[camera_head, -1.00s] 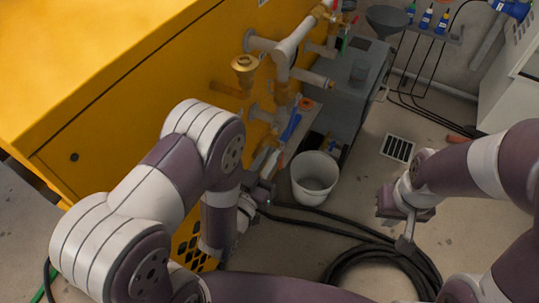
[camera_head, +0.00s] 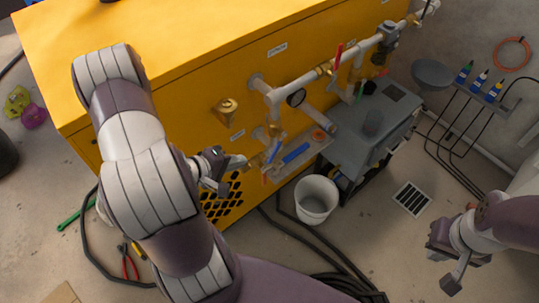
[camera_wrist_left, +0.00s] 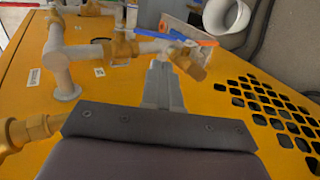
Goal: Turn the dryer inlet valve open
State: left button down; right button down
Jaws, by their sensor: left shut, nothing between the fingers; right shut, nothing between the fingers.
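A small brass valve with a blue lever (camera_head: 273,152) sits low on the yellow cabinet's pipework; the lever also shows in the left wrist view (camera_wrist_left: 188,37). Higher on the pipe is a valve with a red lever (camera_head: 338,56). Labels are too small to read, so I cannot tell which is the dryer inlet valve. My left gripper (camera_head: 238,163) is shut and empty, pointing right at the brass fitting below the blue lever. In the wrist view its fingers (camera_wrist_left: 162,82) end close beside that brass body; contact is unclear. My right gripper (camera_head: 452,268) is shut and empty over the floor.
A brass cup-shaped fitting (camera_head: 227,110) juts from the cabinet (camera_head: 190,60) above my left gripper. Black hoses (camera_head: 290,230) cross the floor.

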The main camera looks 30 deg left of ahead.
aim_at(270, 158)
pick_arm(q)
jog(key=b+x, duration=0.2)
jog(key=x, duration=0.9)
jog(key=shift+r, duration=0.15)
jog(key=shift+b, duration=0.35)
jog(key=f+t+b, duration=0.2)
jog(key=w+f+t+h+b, duration=0.1)
jog(key=shift+w+d, duration=0.1)
jog(key=shift+d, duration=0.2)
jog(key=shift+w+d+t+b, duration=0.1)
jog(key=shift+w+t+b, duration=0.2)
jog(key=shift+t+b, duration=0.1)
jog(key=shift+w+d+r+p, duration=0.1)
jog(key=shift+w+r+p, duration=0.15)
jog(key=shift+p, duration=0.2)
jog(key=shift+f, duration=0.15)
